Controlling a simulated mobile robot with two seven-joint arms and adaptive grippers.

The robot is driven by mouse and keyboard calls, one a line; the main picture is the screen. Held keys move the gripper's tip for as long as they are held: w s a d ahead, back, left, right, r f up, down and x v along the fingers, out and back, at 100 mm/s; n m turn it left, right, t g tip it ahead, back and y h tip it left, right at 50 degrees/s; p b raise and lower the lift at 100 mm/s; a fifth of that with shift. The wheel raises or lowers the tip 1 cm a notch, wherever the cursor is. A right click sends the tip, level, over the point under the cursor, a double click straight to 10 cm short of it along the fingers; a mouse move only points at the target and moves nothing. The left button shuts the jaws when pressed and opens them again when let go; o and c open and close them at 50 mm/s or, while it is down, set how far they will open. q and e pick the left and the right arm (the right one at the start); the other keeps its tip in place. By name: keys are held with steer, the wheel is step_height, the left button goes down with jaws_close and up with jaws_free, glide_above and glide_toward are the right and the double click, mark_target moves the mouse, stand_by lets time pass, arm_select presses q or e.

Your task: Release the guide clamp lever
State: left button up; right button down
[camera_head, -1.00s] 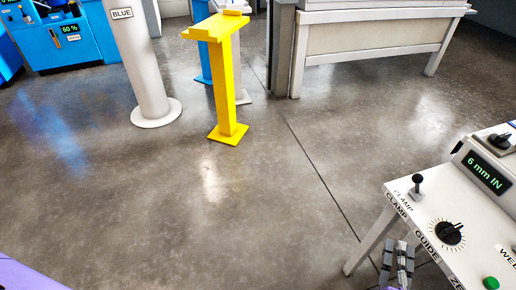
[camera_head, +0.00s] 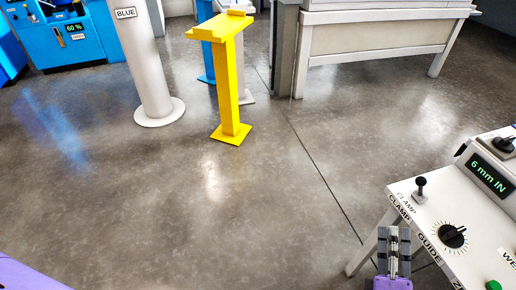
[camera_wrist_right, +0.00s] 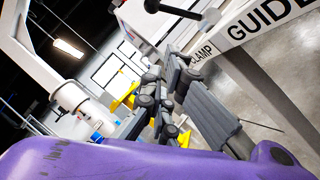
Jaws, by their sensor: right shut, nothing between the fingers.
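The clamp lever (camera_head: 420,187) is a short black lever with a round knob. It stands upright near the left corner of the white control table (camera_head: 440,215), by the label CLAMP. My right gripper (camera_head: 394,240) is shut and empty, just left of the table's front edge and nearer than the lever, not touching it. In the right wrist view my fingers (camera_wrist_right: 190,95) show in the middle, and a black lever with a knob (camera_wrist_right: 174,10) shows at the top, beyond them. My left gripper is out of view.
A black dial (camera_head: 453,236), a green button (camera_head: 493,285) and a display (camera_head: 490,174) reading 6 mm IN are on the control table. A yellow stand (camera_head: 229,85) and a white column (camera_head: 146,60) labelled BLUE stand further back. The floor between is clear.

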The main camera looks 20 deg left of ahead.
mark_target(421, 188)
steer(key=shift+w+d+r+p, duration=0.2)
steer(key=shift+w+r, duration=0.45)
steer(key=shift+w, duration=0.95)
steer(key=shift+w+d+r+p, duration=0.1)
steer(key=shift+w+d+r, duration=0.15)
steer(key=shift+w+r, duration=0.85)
steer(key=shift+w+d+r+p, duration=0.1)
steer(key=shift+w+d+r, duration=0.1)
steer(key=shift+w, duration=1.85)
steer(key=shift+r, duration=0.1)
steer(key=shift+d+r+m+p, duration=0.1)
steer(key=shift+r+m+p, duration=0.15)
steer(key=shift+m+p, duration=0.3)
steer(key=shift+w+d+r+m+g+h+p, duration=0.15)
steer(key=shift+r+m+g+h+p, duration=0.2)
steer(key=shift+p, duration=0.35)
